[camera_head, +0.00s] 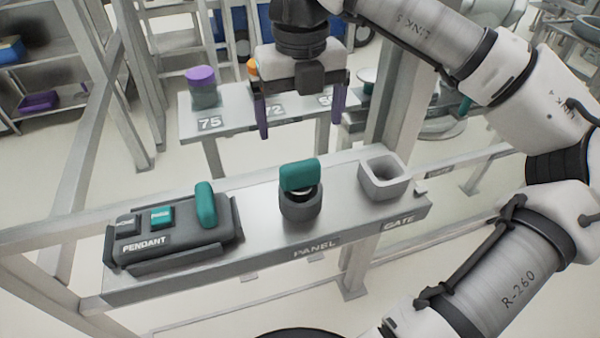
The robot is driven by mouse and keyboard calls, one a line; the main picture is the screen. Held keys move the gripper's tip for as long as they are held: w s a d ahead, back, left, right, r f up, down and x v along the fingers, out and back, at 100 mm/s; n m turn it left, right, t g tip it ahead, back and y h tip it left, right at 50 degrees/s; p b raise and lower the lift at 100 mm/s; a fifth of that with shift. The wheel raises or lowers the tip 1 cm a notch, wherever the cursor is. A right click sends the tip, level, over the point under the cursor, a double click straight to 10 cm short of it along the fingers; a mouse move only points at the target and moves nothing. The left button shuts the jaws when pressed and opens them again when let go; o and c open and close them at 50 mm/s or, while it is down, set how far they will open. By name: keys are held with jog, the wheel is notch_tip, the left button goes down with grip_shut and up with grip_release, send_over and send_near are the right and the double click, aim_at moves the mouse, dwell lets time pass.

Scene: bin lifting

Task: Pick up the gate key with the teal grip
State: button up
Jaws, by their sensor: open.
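The key with the teal grip (299,176) stands upright in a dark round socket (301,208) on the grey shelf, above the label PANEL. My gripper (301,126) hangs above and slightly behind it in the picture, pointing down. Its two purple-tipped fingers are spread wide apart with nothing between them. The fingertips look clear of the key. The key's lower end is hidden inside the socket.
A dark pendant box (165,235) with a teal upright piece (206,205) stands left on the shelf (340,222). A square grey holder (384,182), looking empty, stands right near GATE. Behind, a purple-lidded jar (202,90) stands on another table. A post rises behind right.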

aim_at(300, 164)
jog(key=f, duration=0.3)
jog(key=f+p, duration=0.1)
jog(key=f, duration=0.2)
jog(key=shift+s+f, duration=0.2)
jog(key=shift+f, duration=0.15)
jog(key=shift+f+p, duration=0.45)
jog(key=shift+f, duration=2.45)
jog(key=shift+c, duration=0.2)
jog(key=c, duration=1.2)
jog(key=shift+o, duration=0.2)
jog(key=shift+r, duration=0.1)
